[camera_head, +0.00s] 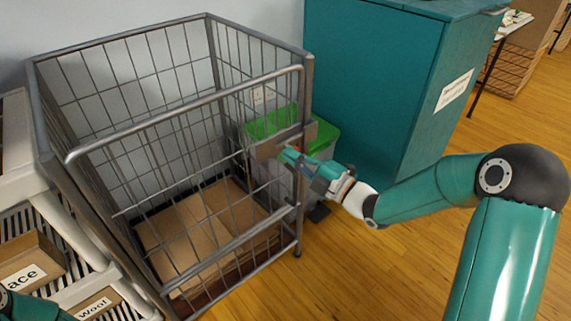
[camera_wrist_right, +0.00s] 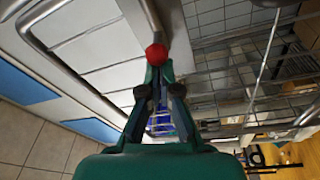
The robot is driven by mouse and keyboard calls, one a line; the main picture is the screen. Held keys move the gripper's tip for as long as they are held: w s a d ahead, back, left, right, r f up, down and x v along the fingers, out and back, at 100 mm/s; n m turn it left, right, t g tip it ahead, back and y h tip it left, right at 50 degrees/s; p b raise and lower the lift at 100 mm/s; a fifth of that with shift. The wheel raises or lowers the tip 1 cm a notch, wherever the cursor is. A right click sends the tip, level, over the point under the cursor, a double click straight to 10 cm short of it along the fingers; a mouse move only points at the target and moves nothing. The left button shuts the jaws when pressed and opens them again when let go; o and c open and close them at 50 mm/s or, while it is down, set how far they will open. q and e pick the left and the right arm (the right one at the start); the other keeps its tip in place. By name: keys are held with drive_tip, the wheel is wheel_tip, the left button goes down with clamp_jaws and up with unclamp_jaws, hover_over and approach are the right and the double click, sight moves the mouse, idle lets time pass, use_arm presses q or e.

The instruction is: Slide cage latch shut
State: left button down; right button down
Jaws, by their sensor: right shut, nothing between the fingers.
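The wire cage (camera_head: 185,97) stands at the left of the head view, with its barred front gate facing me. A flat grey latch plate (camera_head: 266,150) sits at the gate's right side by the corner post. How far its bolt is across is hard to tell. My right gripper (camera_head: 288,156) is shut and empty, its fingertips at the latch. In the wrist view the gripper (camera_wrist_right: 158,72) has its tips right by a round red latch knob (camera_wrist_right: 156,54); I cannot tell whether they touch. My left gripper is not in view; only a bit of my left arm shows.
Flattened cardboard (camera_head: 190,228) lies in the cage bottom. A green-lidded bin (camera_head: 323,135) stands close behind the latch post. A teal cabinet (camera_head: 370,75) is behind it. A white shelf (camera_head: 15,160) with labelled boxes is at the left. Wooden floor (camera_head: 370,265) is clear front right.

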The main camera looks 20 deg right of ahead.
drive_tip(key=shift+w+d+r, duration=0.1)
drive_tip(key=shift+d, duration=0.2)
drive_tip(key=s+b, duration=0.1)
drive_tip(key=s, duration=0.8)
drive_tip(key=shift+s+d, duration=0.25)
drive_tip(key=shift+s, duration=0.1)
idle(0.4)
